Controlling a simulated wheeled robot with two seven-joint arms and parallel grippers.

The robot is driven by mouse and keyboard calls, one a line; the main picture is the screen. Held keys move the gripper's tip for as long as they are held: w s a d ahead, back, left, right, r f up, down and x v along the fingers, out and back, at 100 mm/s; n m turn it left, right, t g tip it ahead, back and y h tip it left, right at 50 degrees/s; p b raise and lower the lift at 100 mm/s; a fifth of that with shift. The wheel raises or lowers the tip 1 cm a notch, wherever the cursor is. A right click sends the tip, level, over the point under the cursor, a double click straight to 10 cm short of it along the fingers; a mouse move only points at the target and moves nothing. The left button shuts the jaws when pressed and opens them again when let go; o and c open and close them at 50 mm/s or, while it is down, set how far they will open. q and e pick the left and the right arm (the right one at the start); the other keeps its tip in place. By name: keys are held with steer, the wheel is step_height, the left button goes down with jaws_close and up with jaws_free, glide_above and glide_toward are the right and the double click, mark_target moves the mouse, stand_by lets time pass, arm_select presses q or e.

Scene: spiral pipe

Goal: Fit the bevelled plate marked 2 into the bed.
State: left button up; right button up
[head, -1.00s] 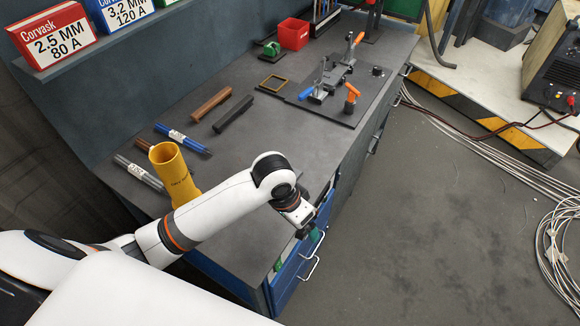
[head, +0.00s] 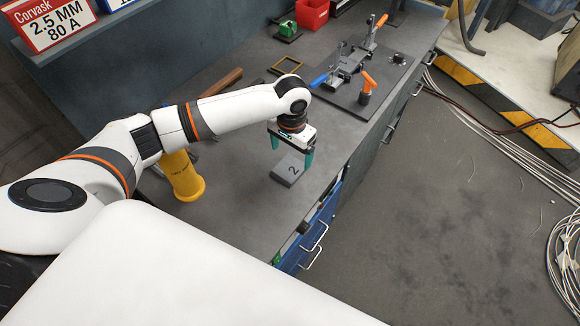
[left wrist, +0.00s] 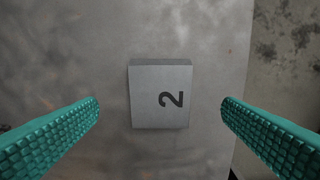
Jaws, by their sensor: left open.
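The grey plate marked 2 (head: 288,170) lies flat on the bench near its front edge. In the left wrist view the plate (left wrist: 160,97) sits between my fingers, with a gap on both sides and its number turned sideways. My left gripper (head: 292,160) is open with teal fingers, pointing down just above the plate, not touching it. The fixture (head: 345,75) with clamps stands on a dark base plate further back on the bench. I cannot make out a bed for the plate in it. My right gripper is not in view.
A yellow cylinder (head: 182,178) stands behind my left arm. A brown bar (head: 222,79), a yellow frame (head: 290,64) and a red bin (head: 312,13) are further back. The bench's front edge, with blue drawers (head: 300,245), runs close to the plate.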

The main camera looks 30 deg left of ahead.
mark_target(290, 167)
arm_select(q)
steer(key=shift+f, duration=0.35)
steer(key=f, duration=0.1)
steer(key=f+p, duration=0.1)
steer(key=f, duration=0.1)
steer(key=shift+s+f, duration=0.3)
steer(key=shift+s, duration=0.05)
steer(key=shift+f, duration=0.55)
steer(key=c, duration=1.4)
steer(key=shift+w+r+p, duration=0.1)
steer(key=shift+w+p, duration=0.05)
steer(key=shift+p, duration=0.15)
steer(key=shift+c, duration=1.3)
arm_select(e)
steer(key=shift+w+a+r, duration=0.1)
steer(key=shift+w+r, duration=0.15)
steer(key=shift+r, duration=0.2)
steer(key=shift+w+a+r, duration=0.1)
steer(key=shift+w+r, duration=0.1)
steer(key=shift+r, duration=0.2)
arm_select(q)
steer(key=shift+r, duration=0.1)
